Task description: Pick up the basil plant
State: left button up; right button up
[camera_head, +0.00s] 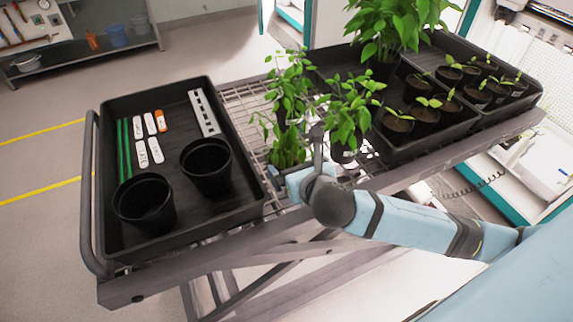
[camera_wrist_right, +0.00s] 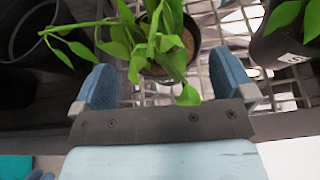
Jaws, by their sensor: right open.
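Several leafy green plants stand on the wire cart, and I cannot tell for sure which one is the basil. A low plant with upright leaves (camera_head: 287,154) is just beyond my right gripper (camera_head: 284,182). In the right wrist view, a leafy plant (camera_wrist_right: 150,35) in a dark pot is ahead of the open right gripper (camera_wrist_right: 167,82), with leaf tips hanging between the two blue fingers. The fingers look apart from the pot. A taller plant (camera_head: 290,82) stands behind, and a bushy plant (camera_head: 350,105) stands to the right, partly hidden by my wrist. My left gripper is out of view.
A black tray (camera_head: 105,235) at the left holds two empty black pots (camera_head: 145,203) (camera_head: 206,167), labels and green stakes. Trays at the right hold seedlings (camera_head: 398,121) and a large plant (camera_head: 385,25). The wire shelf (camera_head: 240,100) has little free room around the plants.

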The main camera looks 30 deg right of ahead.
aim_at(281, 150)
jog(key=x, duration=0.5)
jog(key=shift+w+d+r, duration=0.1)
jog(key=shift+w+r, duration=0.05)
jog(key=shift+r, duration=0.05)
jog(key=c, duration=0.7)
jog(key=shift+o, duration=0.2)
jog(key=shift+r, duration=0.1)
